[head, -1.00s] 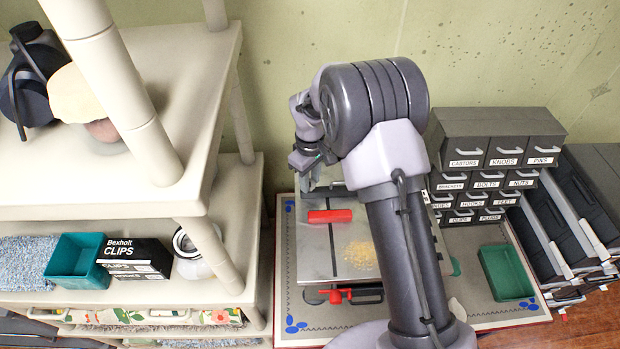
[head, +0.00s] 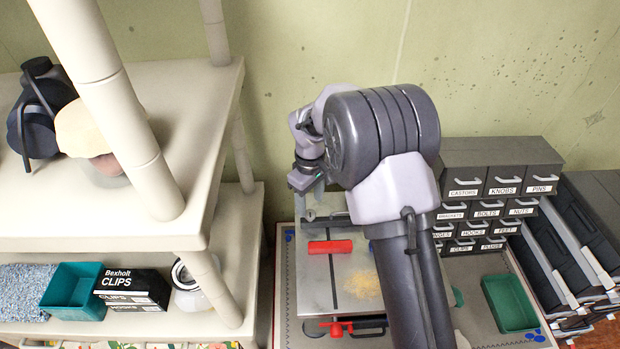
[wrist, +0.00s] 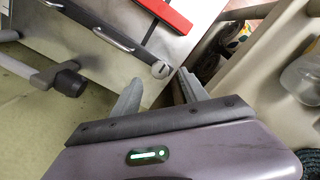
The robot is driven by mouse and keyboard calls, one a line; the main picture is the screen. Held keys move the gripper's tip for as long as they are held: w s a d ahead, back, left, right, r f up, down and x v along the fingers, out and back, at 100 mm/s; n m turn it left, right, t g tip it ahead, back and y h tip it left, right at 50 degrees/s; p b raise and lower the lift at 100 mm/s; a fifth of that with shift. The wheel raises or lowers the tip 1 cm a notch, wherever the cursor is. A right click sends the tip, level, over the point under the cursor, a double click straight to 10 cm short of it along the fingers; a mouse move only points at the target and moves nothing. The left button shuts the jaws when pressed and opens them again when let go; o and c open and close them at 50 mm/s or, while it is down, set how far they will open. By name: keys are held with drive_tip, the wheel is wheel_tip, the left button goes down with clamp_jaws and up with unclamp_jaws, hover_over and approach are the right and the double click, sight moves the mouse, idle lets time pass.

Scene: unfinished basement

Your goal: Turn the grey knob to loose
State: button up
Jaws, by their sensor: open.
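The grey knob (wrist: 160,69) is a small round metal piece with a slot mark, near the corner of a metal plate in the wrist view. In the head view the knob (head: 310,214) sits at the plate's far left corner, below my gripper (head: 305,190). In the wrist view my gripper (wrist: 161,76) is open, its two grey fingers apart. The knob appears between and just beyond the fingertips, with no contact visible. The metal plate (head: 312,280) carries a red bar (head: 330,247).
A cream shelf (head: 228,215) stands left of the plate. Labelled drawers (head: 488,213) and a green tray (head: 510,303) are at right.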

sight(310, 213)
wheel_tip(310, 213, up, 13)
drive_tip(key=p, duration=0.1)
drive_tip(key=shift+r+p, duration=0.15)
drive_tip(key=shift+p, duration=0.15)
drive_tip(key=shift+s, duration=0.1)
drive_tip(key=s+d+m+t+y+b, duration=0.1)
drive_tip(key=s+d+m+b, duration=0.15)
drive_tip(key=s+b, duration=0.3)
drive_tip(key=s+d+f+m+t+b, duration=0.1)
drive_tip(key=s+d+m+b, duration=0.15)
drive_tip(key=s+b, duration=0.3)
drive_tip(key=s+d+m+t+y+b, duration=0.1)
drive_tip(key=s+m+b, duration=0.25)
drive_tip(key=s, duration=0.25)
drive_tip(key=s+d+f+m+t+b, duration=0.1)
drive_tip(key=s+f+m+b, duration=0.4)
drive_tip(key=s, duration=0.7)
wheel_tip(310, 213, down, 4)
drive_tip(key=t+b, duration=0.1)
drive_tip(key=b, duration=0.1)
drive_tip(key=shift+s+d+t+b, duration=0.2)
drive_tip(key=shift+s+t+b, duration=0.1)
drive_tip(key=shift+t, duration=0.1)
